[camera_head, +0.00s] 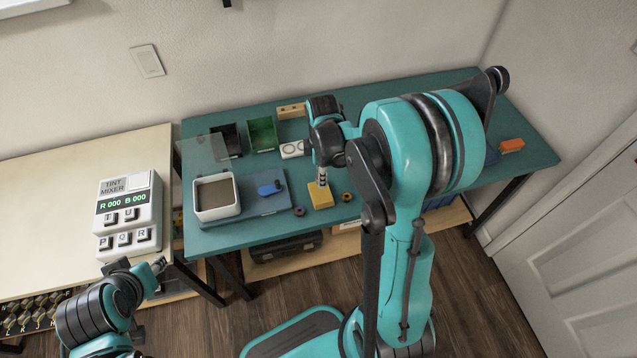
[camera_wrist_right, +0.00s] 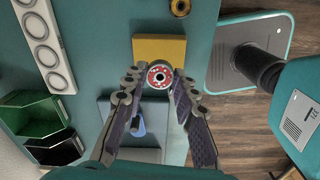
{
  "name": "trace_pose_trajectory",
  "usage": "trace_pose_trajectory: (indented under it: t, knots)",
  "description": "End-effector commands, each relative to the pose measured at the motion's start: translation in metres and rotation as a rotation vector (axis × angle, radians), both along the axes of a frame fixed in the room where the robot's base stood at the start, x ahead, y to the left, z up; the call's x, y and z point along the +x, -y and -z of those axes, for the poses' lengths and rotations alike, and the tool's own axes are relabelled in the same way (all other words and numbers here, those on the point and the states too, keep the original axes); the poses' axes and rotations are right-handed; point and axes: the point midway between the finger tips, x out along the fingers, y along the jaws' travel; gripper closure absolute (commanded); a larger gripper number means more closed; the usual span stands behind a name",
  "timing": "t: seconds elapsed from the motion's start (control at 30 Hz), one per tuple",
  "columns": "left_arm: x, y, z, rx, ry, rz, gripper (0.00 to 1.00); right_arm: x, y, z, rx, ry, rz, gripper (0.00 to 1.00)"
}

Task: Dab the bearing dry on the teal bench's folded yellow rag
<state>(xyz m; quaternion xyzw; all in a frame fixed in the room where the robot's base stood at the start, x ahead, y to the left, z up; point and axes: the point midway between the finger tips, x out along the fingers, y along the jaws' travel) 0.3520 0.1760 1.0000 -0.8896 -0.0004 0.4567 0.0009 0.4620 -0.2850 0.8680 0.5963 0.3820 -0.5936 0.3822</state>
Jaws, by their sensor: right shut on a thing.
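The folded yellow rag (camera_head: 320,197) lies near the front edge of the teal bench (camera_head: 420,187); it also shows in the right wrist view (camera_wrist_right: 160,47). My right gripper (camera_head: 322,180) points down at the rag. In the right wrist view its fingertips (camera_wrist_right: 158,80) are shut on the bearing (camera_wrist_right: 158,75), a small round part with a red face and a dark centre. The bearing overlaps the rag's edge in that view. I cannot tell whether it touches the rag. My left gripper (camera_head: 156,268) is at the lower left, away from the bench; its jaws are unclear.
A white-rimmed tray (camera_head: 217,215) and a blue object (camera_head: 269,188) are on a blue mat left of the rag. Small rings (camera_head: 299,210) (camera_head: 347,196) lie beside the rag. Green (camera_head: 262,134) and black bins stand behind. An orange block (camera_head: 511,145) lies far right.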

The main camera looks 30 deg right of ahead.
Motion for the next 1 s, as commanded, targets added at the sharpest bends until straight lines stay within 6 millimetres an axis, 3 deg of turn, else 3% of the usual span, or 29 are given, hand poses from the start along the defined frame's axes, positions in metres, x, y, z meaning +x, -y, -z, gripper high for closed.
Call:
trace_pose_trajectory:
  t: [0.63,1.0]
  knots:
    - [0.000,0.000,0.037,0.000,0.000,0.000,0.64,0.000,0.000,0.048,0.000,0.000,0.000,0.93]
    - [0.000,0.000,0.039,0.000,0.000,0.000,0.64,0.000,0.000,0.051,0.000,0.000,0.000,0.93]
